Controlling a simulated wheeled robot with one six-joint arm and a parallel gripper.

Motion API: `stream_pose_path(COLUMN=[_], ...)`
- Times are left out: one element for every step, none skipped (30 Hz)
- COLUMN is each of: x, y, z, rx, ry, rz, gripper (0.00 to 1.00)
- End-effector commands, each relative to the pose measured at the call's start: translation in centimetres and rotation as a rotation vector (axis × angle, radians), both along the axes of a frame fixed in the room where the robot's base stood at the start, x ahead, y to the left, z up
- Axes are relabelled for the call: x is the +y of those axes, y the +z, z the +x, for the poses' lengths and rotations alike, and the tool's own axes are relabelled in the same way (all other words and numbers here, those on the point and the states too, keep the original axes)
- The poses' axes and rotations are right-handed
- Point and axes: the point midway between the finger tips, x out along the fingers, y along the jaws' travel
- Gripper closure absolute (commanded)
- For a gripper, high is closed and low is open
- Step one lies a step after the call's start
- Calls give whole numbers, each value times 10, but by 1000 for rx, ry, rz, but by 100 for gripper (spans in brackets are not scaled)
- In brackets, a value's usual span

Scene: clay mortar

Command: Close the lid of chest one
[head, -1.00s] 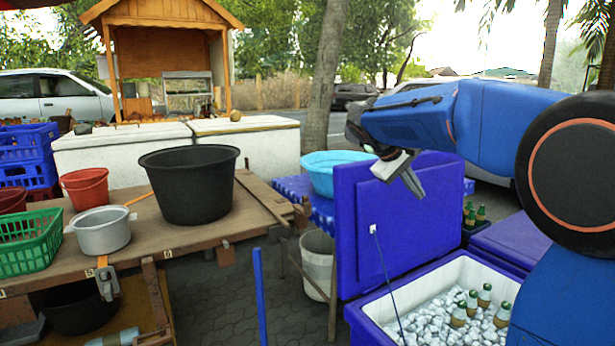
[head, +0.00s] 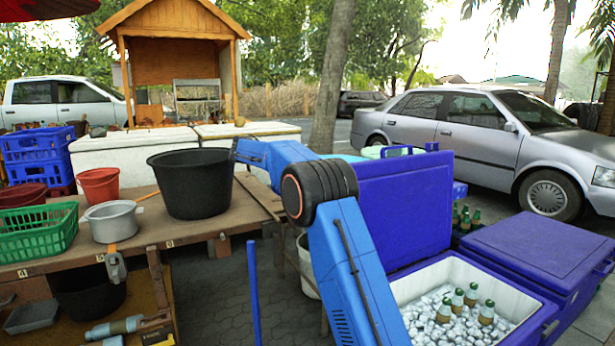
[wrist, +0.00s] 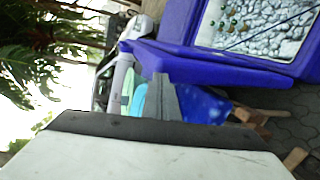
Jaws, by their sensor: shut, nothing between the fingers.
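The open blue chest (head: 545,320) stands at the lower right of the head view, with a white inside full of ice and green bottles. Its blue lid (head: 405,215) stands upright on the left side. No number shows on it. In the wrist view, the chest (wrist: 302,62) is at the upper right and the lid (wrist: 215,66) lies beside its opening. My gripper (wrist: 161,80) is shut and empty, its fingers overlapping the lid's edge in the picture; I cannot tell whether they touch. In the head view my arm hides my gripper.
A closed blue chest (head: 545,248) stands right of the open one. A wooden table (head: 130,235) at left holds a black tub (head: 190,185), a metal pot (head: 112,222) and a green basket (head: 38,232). A blue pole (head: 254,290) stands in front. A silver car (head: 480,130) is behind.

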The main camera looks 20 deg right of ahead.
Motion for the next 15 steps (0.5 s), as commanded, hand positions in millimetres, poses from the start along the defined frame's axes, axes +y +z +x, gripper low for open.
stream_pose_path(x=[1, 1, 3, 4, 5, 7, 8, 10, 12, 14, 15, 18, 19, 21, 23], y=[-5, -7, -10, -12, -14, -18, -21, -24, -28, -32, -34, -38, -42, -43, -47], z=[12, 18, 25, 32, 38, 45, 51, 57, 64, 69, 74, 79, 83, 86, 90], rx=[1, 1, 2, 1, 0, 0, -1, -3, -5, -5, -8, -11, -12, -16, -17], ry=[-9, -15, -23, -29, -34, -44, -51, -58, -68, -74, -82, -90, -96, -102, -109], rz=[-25, -42, -64, -82, -99, -123, -142, -160, -185, -203, -220, -242, -256, -270, -287], gripper=[100, 100, 100, 100, 100, 100, 100, 100, 100, 100, 100, 100, 100, 100, 100])
